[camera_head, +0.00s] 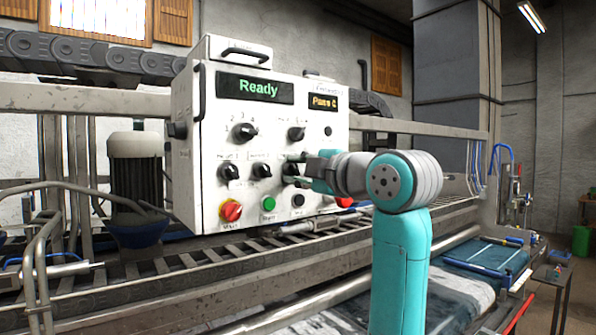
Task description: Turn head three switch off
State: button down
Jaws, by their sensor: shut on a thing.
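The white control panel (205,130) carries black rotary switches in rows. The lower row has a left switch (229,172), a middle switch (260,171) and a right switch, the third (289,170), partly covered by my gripper. My gripper (299,169) reaches in from the right and is shut on this third switch. Its fingertips are small and partly hidden by my wrist. The small labels above the switches are too blurred to read surely, and I cannot tell the third switch's setting.
The panel's green display (252,88) reads "Ready"; a smaller amber display (324,103) is beside it. Two upper knobs (244,132) sit above. Below are a red-yellow knob (231,211), a green button (268,203), a black button (298,200) and a red control (344,202) near my wrist.

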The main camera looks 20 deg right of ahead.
jog(key=shift+n, duration=0.6)
jog(key=c, duration=0.9)
grip_release()
jog(key=v, duration=1.2)
